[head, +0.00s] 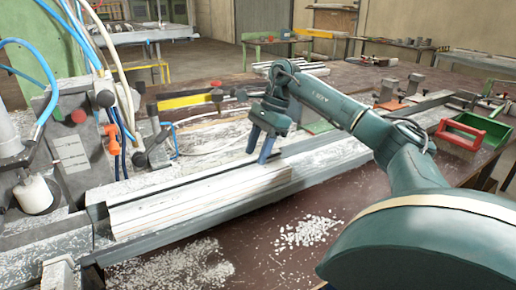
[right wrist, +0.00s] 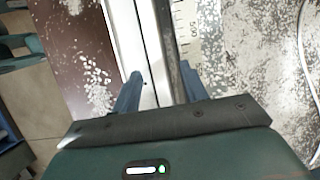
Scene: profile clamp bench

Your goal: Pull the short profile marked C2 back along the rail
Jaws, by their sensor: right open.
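White profiles (head: 190,200) lie side by side along the grey rail (head: 215,215) of the bench. I cannot read a C2 mark on any of them. My right gripper (head: 257,156) is open, fingers pointing down, at the right-hand end of the white profiles. In the right wrist view my gripper (right wrist: 161,76) has a finger on each side of a white strip (right wrist: 150,45) and a dark slot. I cannot tell whether the fingers touch anything. My left gripper is not in view.
A clamp machine with blue hoses and a red knob (head: 78,116) stands at the left. White chips (head: 308,232) litter the brown table in front of the rail. A red and green tray (head: 470,132) sits at the right. A printed scale (right wrist: 184,25) runs beside the slot.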

